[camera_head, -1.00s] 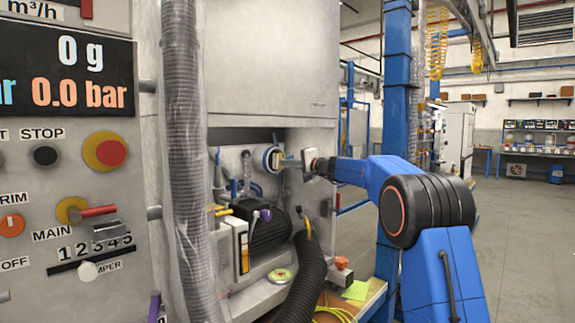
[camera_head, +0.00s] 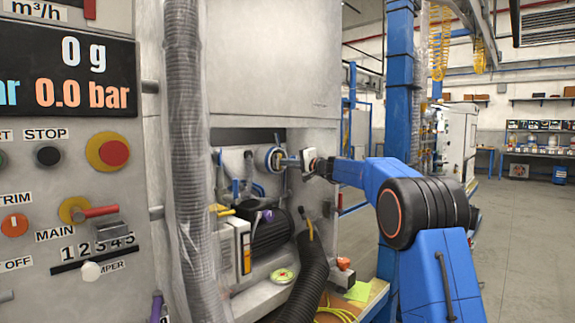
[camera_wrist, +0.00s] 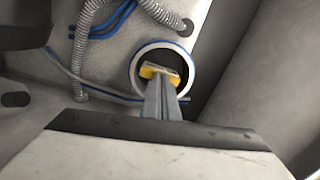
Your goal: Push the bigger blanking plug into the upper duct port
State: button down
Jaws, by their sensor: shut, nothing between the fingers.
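In the head view, my gripper (camera_head: 282,161) is in front of a round port with a blue and white rim (camera_head: 271,158) in the recess of the grey cabinet. In the wrist view, the gripper's yellow-tipped fingers (camera_wrist: 160,72) are shut with nothing between them. They overlap the middle of the dark round face inside the port's rim (camera_wrist: 142,51). I cannot tell whether that dark face is the bigger blanking plug or the open duct, nor whether the fingertips touch it. No separate plug can be made out with certainty.
A ribbed grey hose (camera_wrist: 84,40) and blue cables (camera_wrist: 112,17) run left of the port in the wrist view. A motor (camera_head: 270,230) and black corrugated hose (camera_head: 308,275) lie below. A clear wrapped duct (camera_head: 187,150) stands left of the recess.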

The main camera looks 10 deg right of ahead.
jog(key=shift+w+a, duration=0.2)
jog(key=shift+w, duration=0.05)
jog(key=v, duration=2)
jog(key=s+a+f+n+g+h, duration=0.15)
jog(key=s+a+f, duration=0.3)
jog(key=s, duration=0.55)
jog(key=s+a+f+n+g+h, duration=0.1)
jog(key=s+a+f+n+g, duration=0.15)
jog(key=s+f, duration=0.45)
jog(key=s+a+f+n+g+h, duration=0.1)
jog(key=s+a+f+g, duration=0.3)
jog(key=s, duration=0.8)
jog(key=s+d+f+n+h, duration=0.1)
jog(key=s+d+f+h, duration=0.1)
jog(key=s+f, duration=0.4)
jog(key=s+d+f+n+g+h, duration=0.1)
jog(key=s+f, duration=0.5)
jog(key=s, duration=0.8)
jog(key=s+d+f+n+h, duration=0.2)
jog(key=s+d+f+h, duration=0.2)
jog(key=s, duration=0.5)
notch_tip(320, 180, down, 2)
jog(key=shift+s+d+f+g, duration=0.2)
jog(key=shift+s+d+g, duration=0.05)
jog(key=shift+s+g, duration=0.15)
